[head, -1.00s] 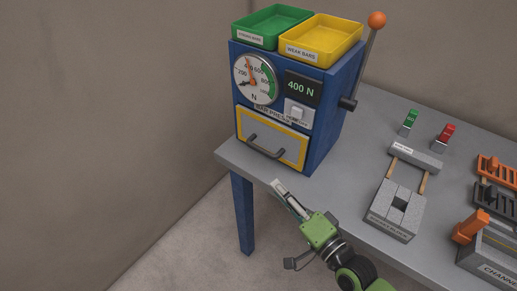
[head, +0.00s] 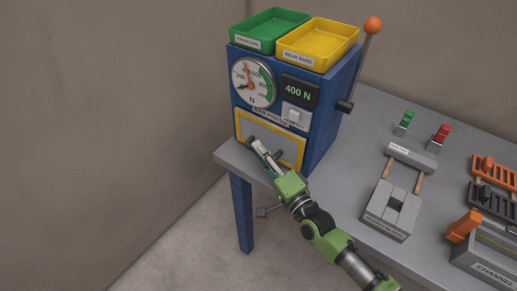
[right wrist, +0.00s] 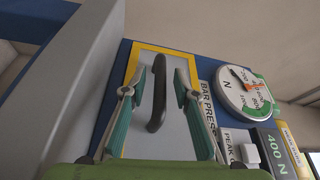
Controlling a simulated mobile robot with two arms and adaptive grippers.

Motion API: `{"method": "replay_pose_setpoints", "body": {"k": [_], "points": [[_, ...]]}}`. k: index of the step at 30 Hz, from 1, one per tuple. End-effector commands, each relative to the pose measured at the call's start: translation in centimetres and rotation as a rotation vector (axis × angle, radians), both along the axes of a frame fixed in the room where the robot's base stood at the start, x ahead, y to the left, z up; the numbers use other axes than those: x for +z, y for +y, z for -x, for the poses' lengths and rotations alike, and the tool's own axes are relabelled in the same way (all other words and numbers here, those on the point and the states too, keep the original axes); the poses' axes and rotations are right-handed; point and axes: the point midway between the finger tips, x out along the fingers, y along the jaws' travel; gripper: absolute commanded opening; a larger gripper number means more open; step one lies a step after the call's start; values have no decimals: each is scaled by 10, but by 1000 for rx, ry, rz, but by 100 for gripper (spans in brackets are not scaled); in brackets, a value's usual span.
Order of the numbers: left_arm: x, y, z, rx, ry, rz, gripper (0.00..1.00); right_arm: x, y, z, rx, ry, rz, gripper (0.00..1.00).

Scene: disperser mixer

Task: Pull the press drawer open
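The press drawer (head: 278,138) is the grey front with a yellow border, low on the blue bar press (head: 324,120). It looks shut. Its dark handle (right wrist: 157,95) stands upright in the right wrist view, between my right gripper's fingers. My right gripper (right wrist: 157,95) is open, one finger on each side of the handle, with a gap visible on both sides. In the head view my right gripper (head: 260,147) is in front of the drawer and hides most of the handle. My left gripper is out of view.
Green (head: 270,30) and yellow (head: 319,45) trays sit on top of the press. A lever with an orange knob (head: 372,25) rises at its right. The grey table (head: 345,195) carries a grey block fixture (head: 392,207) and orange parts farther right.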

Motion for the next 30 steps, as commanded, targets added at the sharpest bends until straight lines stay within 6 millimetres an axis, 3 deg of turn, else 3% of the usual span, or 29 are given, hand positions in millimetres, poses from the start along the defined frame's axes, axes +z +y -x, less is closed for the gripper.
{"method": "replay_pose_setpoints", "body": {"k": [4,14,17,25,30], "points": [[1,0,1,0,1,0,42,1,6,-10,0,0,0,28],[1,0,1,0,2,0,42,1,8,-12,0,0,0,28],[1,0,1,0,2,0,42,1,8,-12,0,0,0,2],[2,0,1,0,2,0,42,1,9,-11,0,0,0,0],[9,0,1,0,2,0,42,2,18,1,1,3,-2,0]]}}
